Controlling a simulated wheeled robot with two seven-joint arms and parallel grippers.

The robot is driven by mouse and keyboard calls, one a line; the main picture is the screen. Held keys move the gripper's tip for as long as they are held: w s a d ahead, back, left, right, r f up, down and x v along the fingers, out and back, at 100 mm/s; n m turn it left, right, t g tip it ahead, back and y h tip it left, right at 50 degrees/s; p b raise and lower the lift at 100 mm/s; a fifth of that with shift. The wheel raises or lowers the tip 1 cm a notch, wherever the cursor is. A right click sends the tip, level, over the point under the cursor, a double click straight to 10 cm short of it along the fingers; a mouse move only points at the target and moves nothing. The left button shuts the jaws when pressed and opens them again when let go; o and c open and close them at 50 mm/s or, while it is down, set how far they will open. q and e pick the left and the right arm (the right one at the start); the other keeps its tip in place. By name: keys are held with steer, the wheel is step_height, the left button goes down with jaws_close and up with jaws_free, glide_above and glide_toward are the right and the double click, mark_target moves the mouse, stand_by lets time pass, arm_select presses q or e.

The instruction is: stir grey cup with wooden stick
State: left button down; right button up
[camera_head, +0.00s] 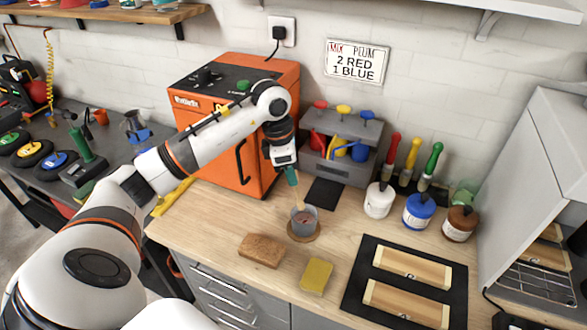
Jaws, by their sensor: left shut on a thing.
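My left gripper is above the cup and shut on the stick. Something reddish shows inside the cup; the stick's lower tip is hidden there. My right gripper is not in view.
A brown block (261,251) and a yellow sponge (316,275) lie in front of the cup. An orange machine (232,125) stands behind left, a grey tool box (341,150) behind. White, blue and brown jars (418,211) stand right. A black mat with wooden pieces (352,300) lies front right.

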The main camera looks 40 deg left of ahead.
arm_select(q)
steer(key=shift+a+f+b, duration=0.1)
steer(key=shift+f+b, duration=0.35)
steer(key=shift+f, duration=0.4)
steer(key=f+b, duration=0.2)
steer(key=shift+w+d+f, duration=0.15)
steer(key=shift+d+f, duration=0.05)
steer(key=shift+f, duration=0.15)
steer(key=shift+w+d+f+b, duration=0.1)
steer(key=shift+f+b, duration=0.5)
steer(key=shift+f, duration=0.05)
steer(key=shift+w+d+f+b, duration=0.1)
steer(key=shift+f+b, duration=0.45)
steer(key=shift+f, duration=0.05)
steer(key=shift+d+f+b, duration=0.1)
steer(key=shift+f+b, duration=0.2)
steer(key=shift+f, duration=0.1)
steer(key=shift+s, duration=0.1)
